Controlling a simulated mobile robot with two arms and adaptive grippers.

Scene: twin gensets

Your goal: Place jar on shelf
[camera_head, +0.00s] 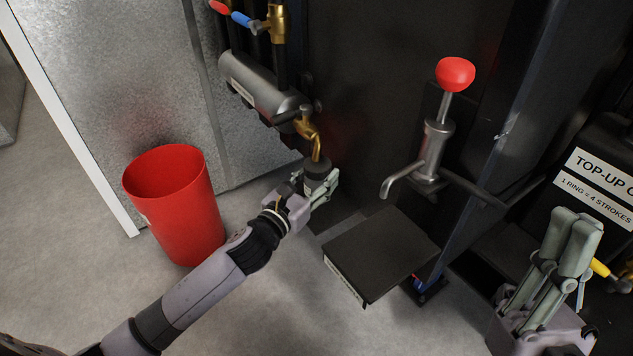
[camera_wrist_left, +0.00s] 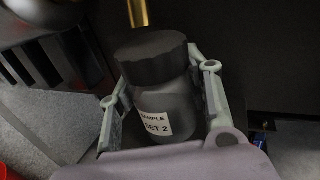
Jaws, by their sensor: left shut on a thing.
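The jar (camera_wrist_left: 160,95) is dark grey with a wide black lid and a white label reading "SAMPLE" and "SET 2". My left gripper (camera_head: 320,190) is shut around the jar's body, with one finger on each side in the left wrist view (camera_wrist_left: 163,90). In the head view the jar (camera_head: 317,170) is just below a brass spout (camera_head: 314,140). A flat black shelf-like platform (camera_head: 380,250) is to the right of the jar and apart from it. My right gripper (camera_head: 580,225) is at the far right, its fingers together, with nothing seen between them.
A red bin (camera_head: 175,205) stands on the floor at left. A hand pump with a red knob (camera_head: 455,74) and a curved outlet rises behind the platform. A black container labelled "TOP-UP" (camera_head: 600,175) is behind my right gripper. Open floor lies in front.

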